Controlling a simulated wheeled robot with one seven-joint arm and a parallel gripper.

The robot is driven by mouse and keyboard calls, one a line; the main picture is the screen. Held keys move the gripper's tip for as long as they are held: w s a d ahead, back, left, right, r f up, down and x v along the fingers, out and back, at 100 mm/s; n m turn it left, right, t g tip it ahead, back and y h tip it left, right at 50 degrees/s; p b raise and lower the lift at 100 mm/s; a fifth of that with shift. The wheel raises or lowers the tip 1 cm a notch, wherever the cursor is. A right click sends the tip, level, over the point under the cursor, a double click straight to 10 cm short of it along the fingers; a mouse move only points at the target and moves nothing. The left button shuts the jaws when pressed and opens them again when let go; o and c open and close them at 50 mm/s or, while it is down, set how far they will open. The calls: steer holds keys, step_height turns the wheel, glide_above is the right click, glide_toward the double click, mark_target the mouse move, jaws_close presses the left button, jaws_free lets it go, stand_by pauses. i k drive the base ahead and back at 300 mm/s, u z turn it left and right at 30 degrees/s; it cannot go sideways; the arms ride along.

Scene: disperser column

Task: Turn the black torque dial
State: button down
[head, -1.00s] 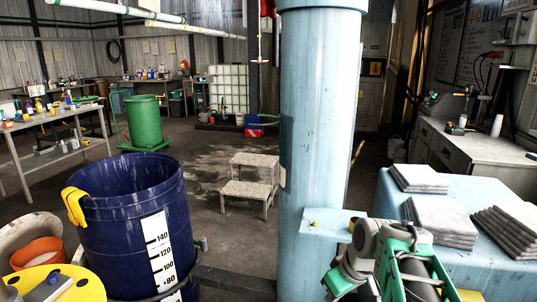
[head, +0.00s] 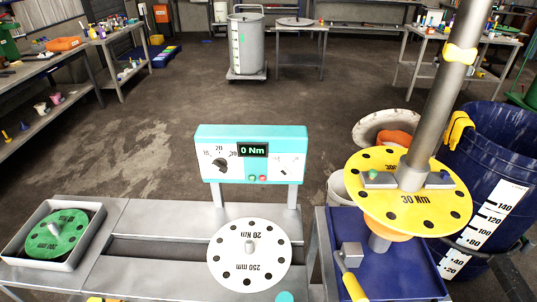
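The black torque dial (head: 220,165) sits on the left of the white face of a teal control box (head: 250,132). Numbers 15, 20 and 30 stand around its upper side. It is too small to tell exactly where its pointer aims. A display (head: 253,150) on the box reads 0 Nm. A smaller knob (head: 284,171) is at the right of the face, and small green and red buttons are under the display. My gripper does not show in the head view now.
Below the box, a white disc marked 20 Nm (head: 249,257) lies on a grey bench. A green disc (head: 58,236) lies in a tray at left. At right, a yellow 30 Nm disc (head: 430,213) is on a shaft, beside a blue drum (head: 504,150).

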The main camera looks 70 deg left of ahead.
mark_target(219, 163)
steer(key=z, duration=1.55)
steer(key=i, duration=0.55)
steer(key=u, duration=2.8)
steer(key=k, duration=0.1)
steer(key=u, duration=1.4)
steer(key=i, duration=0.5)
steer(key=u, duration=0.25)
